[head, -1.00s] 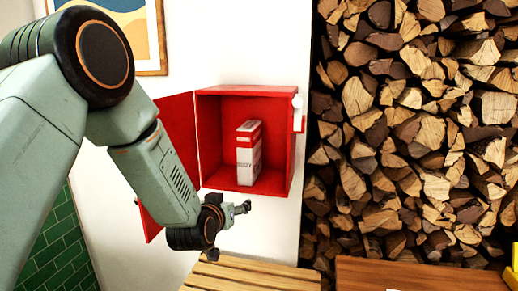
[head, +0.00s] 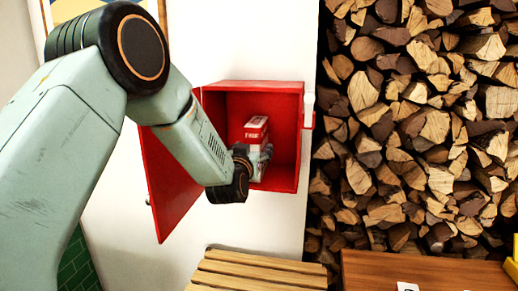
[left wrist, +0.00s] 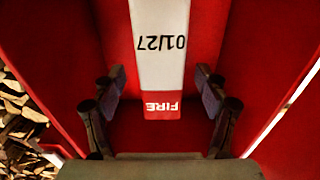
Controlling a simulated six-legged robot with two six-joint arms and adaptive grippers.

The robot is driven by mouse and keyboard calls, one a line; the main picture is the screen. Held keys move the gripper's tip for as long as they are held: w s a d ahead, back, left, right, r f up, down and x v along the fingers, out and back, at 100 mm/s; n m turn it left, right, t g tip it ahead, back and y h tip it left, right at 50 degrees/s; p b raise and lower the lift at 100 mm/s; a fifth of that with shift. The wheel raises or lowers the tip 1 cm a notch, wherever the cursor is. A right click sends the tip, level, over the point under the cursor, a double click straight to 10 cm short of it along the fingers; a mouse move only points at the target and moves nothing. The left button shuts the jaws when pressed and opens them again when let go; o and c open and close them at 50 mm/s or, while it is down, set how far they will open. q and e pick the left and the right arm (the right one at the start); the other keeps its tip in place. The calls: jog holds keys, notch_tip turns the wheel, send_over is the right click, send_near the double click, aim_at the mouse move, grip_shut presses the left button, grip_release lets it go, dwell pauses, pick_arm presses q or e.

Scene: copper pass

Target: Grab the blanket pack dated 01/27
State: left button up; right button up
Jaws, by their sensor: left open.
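The blanket pack (head: 256,132), white with a red band, stands upright in the open red wall cabinet (head: 286,95). In the left wrist view the pack (left wrist: 160,70) shows "01/27" and "FIRE", upside down in the picture. My left gripper (head: 258,162) is at the cabinet opening, in front of the pack. In the left wrist view its fingers (left wrist: 160,95) are spread, one on each side of the pack, with gaps between. The lower part of the pack is hidden by the gripper in the head view. My right gripper is not in view.
The cabinet door (head: 165,180) hangs open to the left, behind my left arm. A slatted wooden bench (head: 260,272) and a brown wooden top (head: 420,272) stand below. Stacked firewood (head: 420,130) fills the right side.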

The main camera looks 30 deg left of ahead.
pick_arm(q)
jog(key=shift+w, duration=0.35)
jog(key=x, duration=0.2)
jog(key=p+x, duration=0.1)
jog(key=shift+w+a+r, duration=0.1)
jog(key=shift+w+a, duration=0.15)
jog(key=shift+a, duration=0.2)
jog(key=shift+w, duration=0.35)
jog(key=shift+w+d, duration=0.25)
jog(key=shift+s+a, duration=0.1)
jog(key=shift+s, duration=0.05)
jog(key=shift+c, duration=0.3)
jog(key=shift+s+a, duration=0.1)
jog(key=shift+a, duration=0.1)
jog(key=c, duration=0.3)
jog(key=shift+d, duration=0.25)
jog(key=c, duration=0.5)
jog(key=shift+a, duration=0.15)
jog(key=c, duration=0.6)
jog(key=shift+c, duration=0.4)
jog(key=shift+r, duration=0.15)
grip_shut()
